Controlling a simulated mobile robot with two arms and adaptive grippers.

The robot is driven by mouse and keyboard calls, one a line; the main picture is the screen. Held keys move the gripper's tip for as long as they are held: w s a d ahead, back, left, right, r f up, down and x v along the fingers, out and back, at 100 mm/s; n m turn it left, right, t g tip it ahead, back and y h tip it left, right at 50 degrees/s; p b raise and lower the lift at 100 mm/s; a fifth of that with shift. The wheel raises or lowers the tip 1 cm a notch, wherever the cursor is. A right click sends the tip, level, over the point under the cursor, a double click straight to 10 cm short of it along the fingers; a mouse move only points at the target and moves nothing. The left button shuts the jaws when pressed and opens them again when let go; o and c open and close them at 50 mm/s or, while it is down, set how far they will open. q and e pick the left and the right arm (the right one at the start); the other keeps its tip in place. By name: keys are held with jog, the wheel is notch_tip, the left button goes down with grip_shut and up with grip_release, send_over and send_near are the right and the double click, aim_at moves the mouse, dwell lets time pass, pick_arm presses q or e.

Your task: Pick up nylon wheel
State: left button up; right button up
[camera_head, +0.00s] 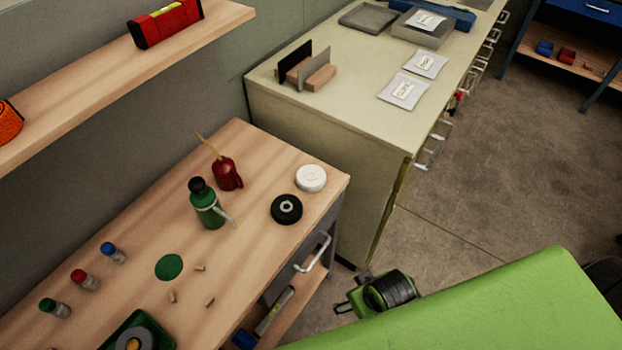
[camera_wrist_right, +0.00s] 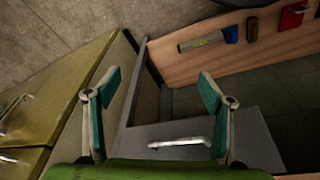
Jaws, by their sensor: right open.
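A white round wheel (camera_head: 312,178), which looks like the nylon wheel, lies flat near the right end of the wooden bench (camera_head: 238,140). A black wheel (camera_head: 287,209) with a light hub lies just in front of it. My right gripper (camera_head: 350,293) is in front of the bench's right end, off the wheels; my green arm comes in from the lower right. In the right wrist view my right gripper (camera_wrist_right: 159,74) is open with nothing between its teal-padded fingers, facing a grey drawer and its handle (camera_wrist_right: 180,143). My left gripper is not in view.
A wall shelf (camera_head: 110,75) overhangs at left. The lower shelf holds a tool (camera_wrist_right: 200,41).

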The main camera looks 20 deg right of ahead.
notch_tip(320, 180, up, 6)
jog(key=w+t, duration=0.1)
jog(key=w, duration=0.1)
jog(key=m+t+h, duration=0.1)
jog(key=m+t, duration=0.2)
jog(key=t, duration=0.6)
send_near(312, 177)
jog(key=x, duration=0.4)
jog(key=shift+w+a+f, duration=0.15)
jog(key=shift+w+a, duration=0.1)
jog(key=shift+a, duration=0.15)
jog(key=shift+w+f, duration=0.25)
jog(key=shift+w, duration=0.25)
jog(key=shift+w+d+f+t+p, duration=0.1)
jog(key=shift+w+d+t+p, duration=0.15)
jog(key=shift+w+p, duration=0.25)
jog(key=x, duration=0.4)
jog(key=shift+d+f+p, duration=0.2)
jog(key=shift+p, duration=0.15)
jog(key=c, duration=1.3)
